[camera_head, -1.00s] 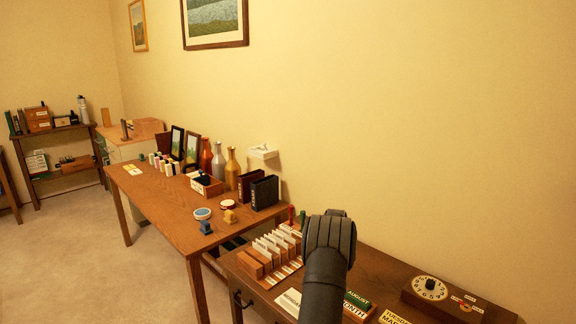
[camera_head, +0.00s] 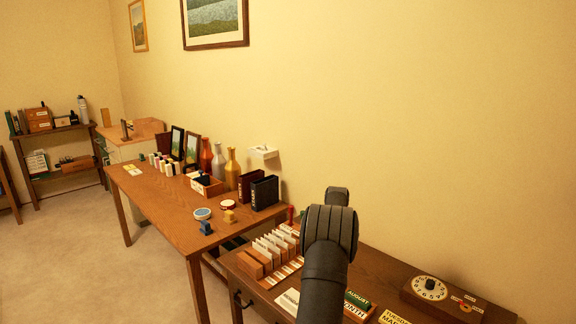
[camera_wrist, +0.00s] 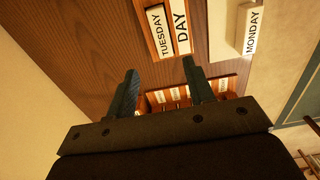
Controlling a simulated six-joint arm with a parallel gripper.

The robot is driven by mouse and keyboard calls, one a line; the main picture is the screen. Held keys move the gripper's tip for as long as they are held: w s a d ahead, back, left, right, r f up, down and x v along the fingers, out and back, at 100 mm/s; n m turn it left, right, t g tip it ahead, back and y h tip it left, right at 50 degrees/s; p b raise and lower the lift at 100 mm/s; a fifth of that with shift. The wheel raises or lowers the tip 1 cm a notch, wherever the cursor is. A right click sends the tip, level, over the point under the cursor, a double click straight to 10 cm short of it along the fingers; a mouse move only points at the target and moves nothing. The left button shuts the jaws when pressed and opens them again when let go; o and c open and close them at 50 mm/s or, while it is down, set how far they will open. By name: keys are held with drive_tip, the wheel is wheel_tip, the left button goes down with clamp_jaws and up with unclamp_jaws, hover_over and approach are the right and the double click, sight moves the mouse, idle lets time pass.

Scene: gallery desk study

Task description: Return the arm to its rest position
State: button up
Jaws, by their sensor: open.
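My arm stands over the near desk (camera_head: 375,262) in the head view, a dark rounded link in front of the card rack; the jaws are not visible there. In the wrist view my gripper (camera_wrist: 160,88) shows two dark fingers spread apart with nothing between them. Beyond the fingertips lie the desk's wooden top (camera_wrist: 100,50), a TUESDAY plate (camera_wrist: 160,32), a DAY plate (camera_wrist: 181,27) and a MONDAY plate (camera_wrist: 254,30). Part of a rack with small labels (camera_wrist: 222,85) shows behind the fingers.
The longer table (camera_head: 165,205) at left carries bottles (camera_head: 232,168), binders (camera_head: 264,192) and frames. The bare wall (camera_head: 440,120) and the air above the desk are clear.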

wheel_tip(320, 180, down, 12)
drive_tip(key=shift+s+f, duration=0.1)
drive_tip(key=shift+f, duration=0.15)
wheel_tip(320, 180, up, 4)
drive_tip(key=shift+r, duration=0.1)
drive_tip(key=s+d+r, duration=0.7)
drive_tip(key=s+d, duration=0.1)
drive_tip(key=s+d+f, duration=0.1)
drive_tip(key=s, duration=1.6)
drive_tip(key=w+a+f, duration=0.4)
drive_tip(key=w, duration=0.1)
drive_tip(key=w+a+f, duration=0.2)
drive_tip(key=shift+w+a+f, duration=0.1)
drive_tip(key=shift+w+a, duration=0.15)
drive_tip(key=shift+a, duration=0.1)
